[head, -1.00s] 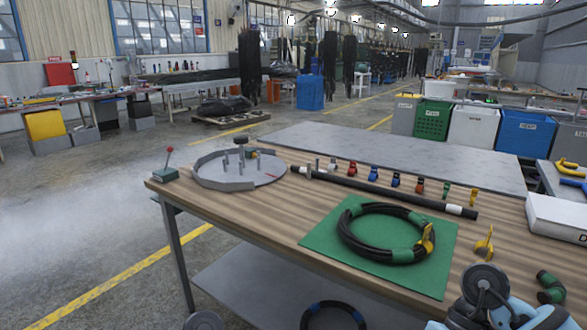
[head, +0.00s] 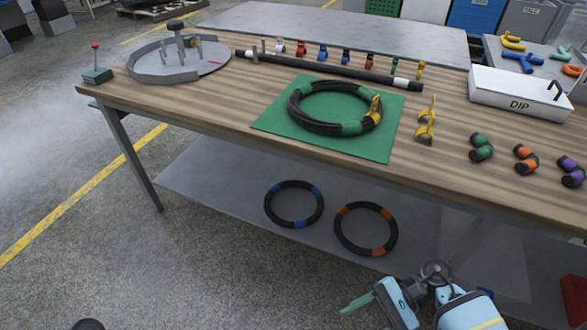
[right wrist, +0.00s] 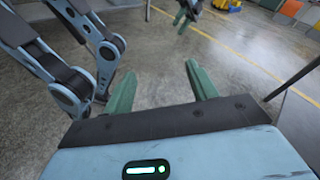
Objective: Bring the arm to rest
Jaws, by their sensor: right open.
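My right gripper (head: 360,312) is at the bottom of the head view, in front of the table and apart from it. In the right wrist view its two green fingers (right wrist: 161,74) are spread with only floor between them, so it is open and empty. Another green-fingered gripper, apparently my left (right wrist: 187,14), shows small at the top of the right wrist view; its opening is unclear. A black hose coil (head: 296,112) with green bands and a yellow clip (head: 374,109) lies on a green mat (head: 270,121) on the wooden table (head: 200,100).
Two banded hose rings, blue (head: 294,204) and orange (head: 366,229), show by the table's lower shelf (head: 215,180). A round grey fixture (head: 179,57), a long black bar (head: 320,68), a white DIP box (head: 519,92) and short banded hoses (head: 482,147) are on the tabletop.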

